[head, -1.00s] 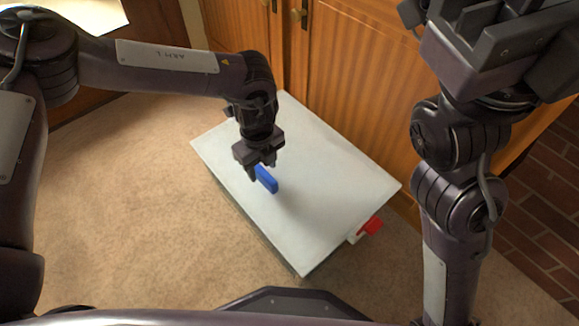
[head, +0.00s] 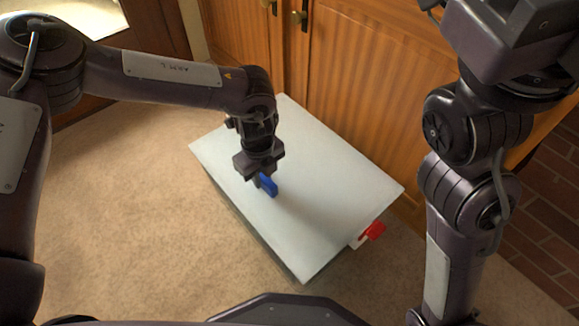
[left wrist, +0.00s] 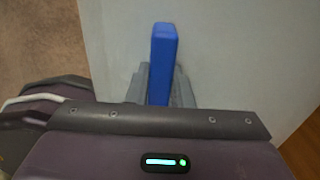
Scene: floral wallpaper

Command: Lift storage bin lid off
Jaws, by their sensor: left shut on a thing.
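The storage bin stands on the carpet with its pale grey-white lid (head: 320,210) on top. A blue handle (head: 268,185) stands up from the lid near its middle. My left gripper (head: 262,182) points down over the lid and is shut on the blue handle. In the left wrist view the blue handle (left wrist: 163,60) sits between the fingers, with the lid (left wrist: 230,60) behind it. No gap between the lid and the bin can be made out. My right gripper (head: 515,30) is high at the top right, and its fingertips are out of frame.
A wooden cabinet (head: 370,90) with knobs stands close behind the bin. A red piece (head: 375,230) sticks out at the bin's right side. Brick floor (head: 530,220) lies at the right. Open carpet (head: 120,210) lies to the left.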

